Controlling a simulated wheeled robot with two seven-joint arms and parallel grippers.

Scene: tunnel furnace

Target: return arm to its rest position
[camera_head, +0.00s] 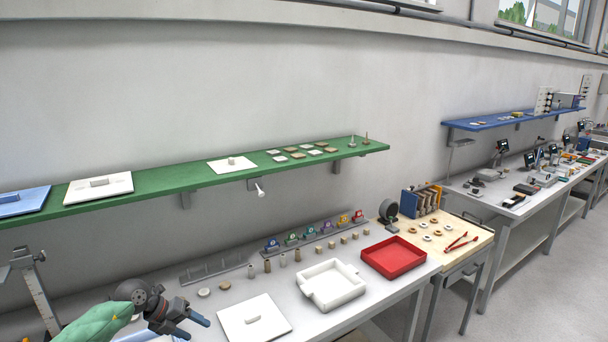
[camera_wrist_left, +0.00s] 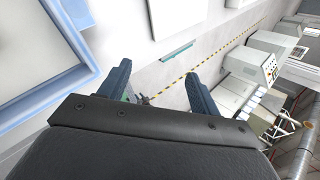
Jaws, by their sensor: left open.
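My left gripper (camera_head: 194,327) is at the lower left of the head view, at the end of the arm with a green sleeve. Its two blue-tipped fingers point right, near the white lidded plate (camera_head: 254,319) on the bench. In the left wrist view my left gripper (camera_wrist_left: 157,80) has its fingers spread apart with nothing between them. My right gripper shows in neither view.
The grey bench holds a white tray (camera_head: 332,286), a red tray (camera_head: 394,258) and several small parts. A green shelf (camera_head: 160,184) runs along the wall above. A grey metal stand (camera_head: 36,290) is at far left. Floor (camera_head: 560,260) is clear at right.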

